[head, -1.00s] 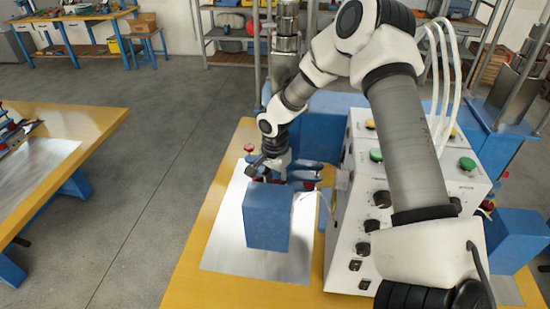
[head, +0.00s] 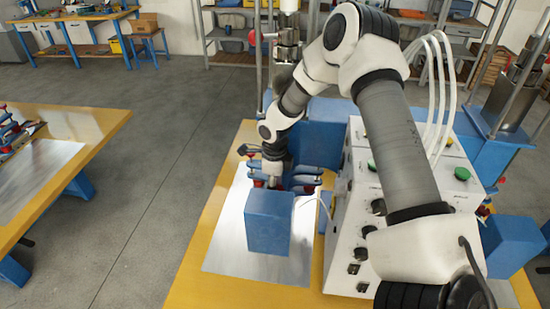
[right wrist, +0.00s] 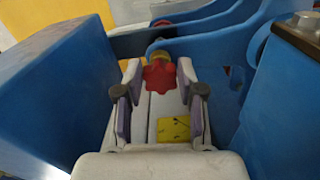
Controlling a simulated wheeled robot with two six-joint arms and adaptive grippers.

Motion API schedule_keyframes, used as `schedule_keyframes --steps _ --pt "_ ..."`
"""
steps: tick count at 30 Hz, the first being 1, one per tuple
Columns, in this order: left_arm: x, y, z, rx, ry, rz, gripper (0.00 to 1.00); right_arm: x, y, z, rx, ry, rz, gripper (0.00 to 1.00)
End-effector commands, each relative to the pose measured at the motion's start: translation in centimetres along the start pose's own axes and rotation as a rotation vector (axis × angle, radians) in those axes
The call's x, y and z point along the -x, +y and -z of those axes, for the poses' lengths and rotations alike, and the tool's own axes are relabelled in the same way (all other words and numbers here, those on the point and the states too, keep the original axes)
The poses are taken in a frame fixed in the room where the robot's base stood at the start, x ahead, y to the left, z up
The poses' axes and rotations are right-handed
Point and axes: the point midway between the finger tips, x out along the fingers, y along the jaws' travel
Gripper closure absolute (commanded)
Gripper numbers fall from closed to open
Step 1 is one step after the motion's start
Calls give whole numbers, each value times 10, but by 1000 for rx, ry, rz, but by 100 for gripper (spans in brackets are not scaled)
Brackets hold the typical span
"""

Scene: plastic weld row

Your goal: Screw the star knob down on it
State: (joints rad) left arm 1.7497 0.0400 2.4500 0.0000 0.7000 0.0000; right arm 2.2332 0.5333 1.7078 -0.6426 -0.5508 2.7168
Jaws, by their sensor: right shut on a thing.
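My right gripper (right wrist: 160,80) is closed around a red star knob (right wrist: 160,76), which shows between its fingertips in the right wrist view. A yellowish part shows just beyond the knob. In the head view my right gripper (head: 273,179) points down behind a blue block, at the blue fixture (head: 301,176) on the table. The arm and block hide most of the held knob there, so its seating on the thread cannot be judged. My left gripper is not in view.
The blue block (head: 268,222) stands close in front of my right gripper. A white control box (head: 347,238) with buttons and dials stands to the right. The metal plate (head: 225,262) on the yellow table is bare at the front left. Another yellow table (head: 95,127) is at the left.

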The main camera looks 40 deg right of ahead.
Motion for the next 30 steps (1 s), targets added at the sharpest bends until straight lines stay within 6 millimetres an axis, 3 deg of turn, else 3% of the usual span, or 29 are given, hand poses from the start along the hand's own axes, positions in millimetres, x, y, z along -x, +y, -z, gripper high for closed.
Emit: schedule_keyframes --steps 1,2,3,13,25,30 --pt "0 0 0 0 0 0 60 0 0 0 1 0 0 51" --pt "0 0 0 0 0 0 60 0 0 0 1 0 0 40" --pt "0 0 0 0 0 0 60 0 0 0 1 0 0 39" --pt "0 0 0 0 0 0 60 0 1 0 73 0 0 39" --pt "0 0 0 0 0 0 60 0 8 5 988 2 2 39" --pt "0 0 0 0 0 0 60 0 9 6 1203 2 3 39"
